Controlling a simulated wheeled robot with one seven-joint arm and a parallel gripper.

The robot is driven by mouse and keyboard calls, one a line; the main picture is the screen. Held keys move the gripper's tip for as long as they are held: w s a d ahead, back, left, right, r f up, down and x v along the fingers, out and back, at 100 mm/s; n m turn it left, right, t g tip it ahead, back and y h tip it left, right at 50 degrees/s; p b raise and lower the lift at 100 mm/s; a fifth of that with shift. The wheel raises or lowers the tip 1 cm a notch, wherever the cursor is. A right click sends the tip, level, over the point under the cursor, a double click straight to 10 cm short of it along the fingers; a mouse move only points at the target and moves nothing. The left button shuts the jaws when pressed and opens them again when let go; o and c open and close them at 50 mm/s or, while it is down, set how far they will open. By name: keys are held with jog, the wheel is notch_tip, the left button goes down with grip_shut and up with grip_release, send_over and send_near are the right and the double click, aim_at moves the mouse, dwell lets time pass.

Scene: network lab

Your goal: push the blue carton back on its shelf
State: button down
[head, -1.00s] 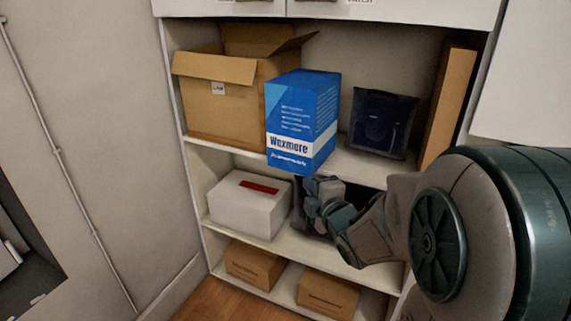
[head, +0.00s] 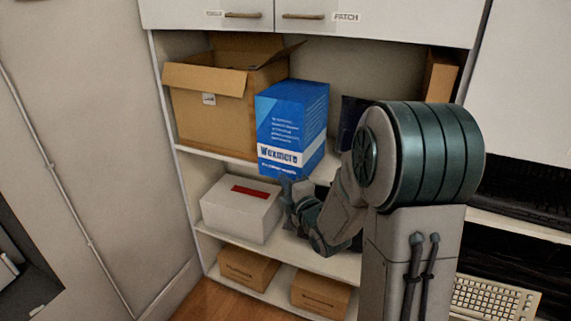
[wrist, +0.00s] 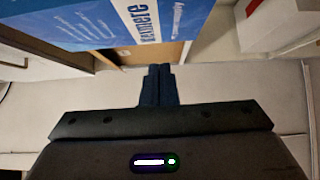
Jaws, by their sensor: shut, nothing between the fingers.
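The blue carton (head: 291,125) stands upright on the upper open shelf (head: 222,149), and its front overhangs the shelf's front edge. In the wrist view the carton (wrist: 110,22) fills the upper left, close to the fingertips. My gripper (head: 289,186) is just below the carton's lower front part in the head view. In the wrist view my gripper (wrist: 159,70) has its two fingers together with nothing between them. Whether the fingertips touch the carton I cannot tell.
An open brown box (head: 215,100) stands left of the carton. A dark item (head: 350,112) is right of it, partly hidden by my arm. A white box (head: 240,212) with a red label sits one shelf lower. Brown boxes (head: 248,266) rest at the bottom. A keyboard (head: 492,299) lies lower right.

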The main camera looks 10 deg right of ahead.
jog(key=w, duration=0.3)
jog(key=w+p, duration=0.1)
jog(key=w, duration=0.1)
jog(key=shift+w+d+r, duration=0.1)
jog(key=shift+w+d, duration=0.1)
jog(key=shift+d, duration=0.2)
jog(key=shift+w+d, duration=0.3)
jog(key=shift+w, duration=0.25)
